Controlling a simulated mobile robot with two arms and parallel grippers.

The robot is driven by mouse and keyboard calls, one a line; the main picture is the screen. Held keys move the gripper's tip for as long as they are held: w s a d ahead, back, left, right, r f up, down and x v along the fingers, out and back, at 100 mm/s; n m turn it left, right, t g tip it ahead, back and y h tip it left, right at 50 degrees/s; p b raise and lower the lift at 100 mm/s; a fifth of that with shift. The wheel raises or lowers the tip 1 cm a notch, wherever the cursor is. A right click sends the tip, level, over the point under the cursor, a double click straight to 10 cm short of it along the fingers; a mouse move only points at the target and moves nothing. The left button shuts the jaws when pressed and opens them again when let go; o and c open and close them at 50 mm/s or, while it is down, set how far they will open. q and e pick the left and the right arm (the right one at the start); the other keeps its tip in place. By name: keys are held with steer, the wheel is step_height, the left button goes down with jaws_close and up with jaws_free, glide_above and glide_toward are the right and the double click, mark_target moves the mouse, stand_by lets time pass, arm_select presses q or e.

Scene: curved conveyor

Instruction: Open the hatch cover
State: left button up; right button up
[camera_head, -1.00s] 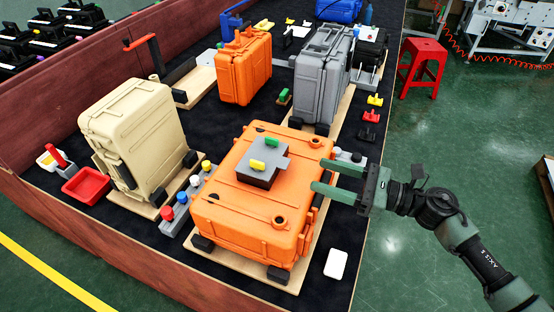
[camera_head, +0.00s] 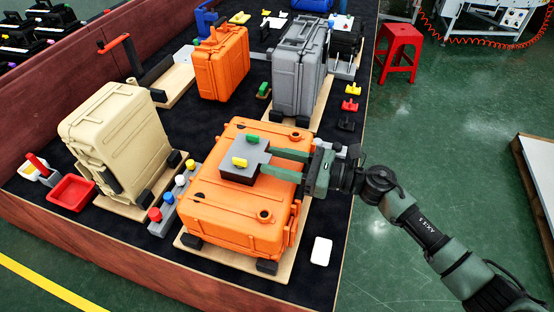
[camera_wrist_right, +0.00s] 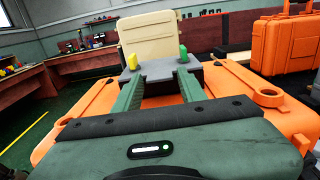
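An orange case (camera_head: 232,215) lies flat on a wooden board. On it sits a dark block with a grey stepped top plate (camera_head: 258,157), which looks like the hatch cover. The plate carries a green knob (camera_head: 253,139) and a yellow knob (camera_head: 239,162). My right gripper (camera_head: 266,163) reaches in from the right, its two green fingers apart at the plate's right side. In the right wrist view the grey plate (camera_wrist_right: 160,70) lies at the fingertips; I cannot tell whether they touch it. My left gripper is not in view.
A beige case (camera_head: 115,140) stands to the left, and a grey case (camera_head: 298,70) and an orange case (camera_head: 222,65) behind. A row of coloured knobs (camera_head: 168,205) sits left of the flat case. A white piece (camera_head: 321,251) lies at the right front.

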jaws_close()
stand_by(1.2)
